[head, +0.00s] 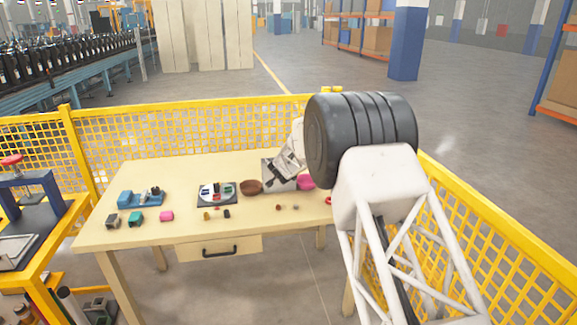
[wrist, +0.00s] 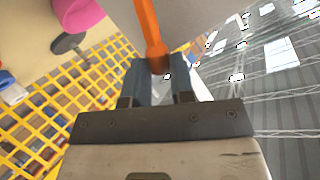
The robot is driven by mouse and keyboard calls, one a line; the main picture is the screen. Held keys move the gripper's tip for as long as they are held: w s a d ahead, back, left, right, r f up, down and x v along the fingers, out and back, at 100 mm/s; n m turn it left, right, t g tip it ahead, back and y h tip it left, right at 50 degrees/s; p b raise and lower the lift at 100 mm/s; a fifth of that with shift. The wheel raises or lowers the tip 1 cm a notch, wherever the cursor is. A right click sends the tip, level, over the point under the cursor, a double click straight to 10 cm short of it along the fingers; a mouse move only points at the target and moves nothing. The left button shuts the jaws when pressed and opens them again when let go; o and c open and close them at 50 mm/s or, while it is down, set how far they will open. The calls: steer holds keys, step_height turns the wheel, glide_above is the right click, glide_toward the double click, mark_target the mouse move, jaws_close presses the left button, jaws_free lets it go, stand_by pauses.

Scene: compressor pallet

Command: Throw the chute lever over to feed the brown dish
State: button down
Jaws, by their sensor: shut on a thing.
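An orange lever (wrist: 149,28) runs down from the top of the wrist view. My gripper (wrist: 157,78) is shut on its dark lower end. A grey panel (wrist: 200,18) lies beside the lever. In the head view, the brown dish (head: 251,187) stands on the table left of a grey board (head: 270,173), and a pink dish (head: 306,182) stands to its right. The pink dish also shows at the top left of the wrist view (wrist: 80,12). In the head view, my white arm hides the lever, the gripper and part of the board.
A tray with coloured pieces (head: 216,194) and a blue fixture (head: 141,197) stand left on the table (head: 180,172). Small loose parts lie along the front. A yellow mesh fence (head: 190,122) runs behind and to the right. The table's back left is clear.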

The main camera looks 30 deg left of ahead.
steer(key=c, duration=1)
jaws_free()
steer(key=shift+s+d+r, duration=0.1)
steer(key=shift+s, duration=0.05)
steer(key=v, duration=0.7)
steer(key=shift+s, duration=0.2)
steer(key=shift+d, duration=0.1)
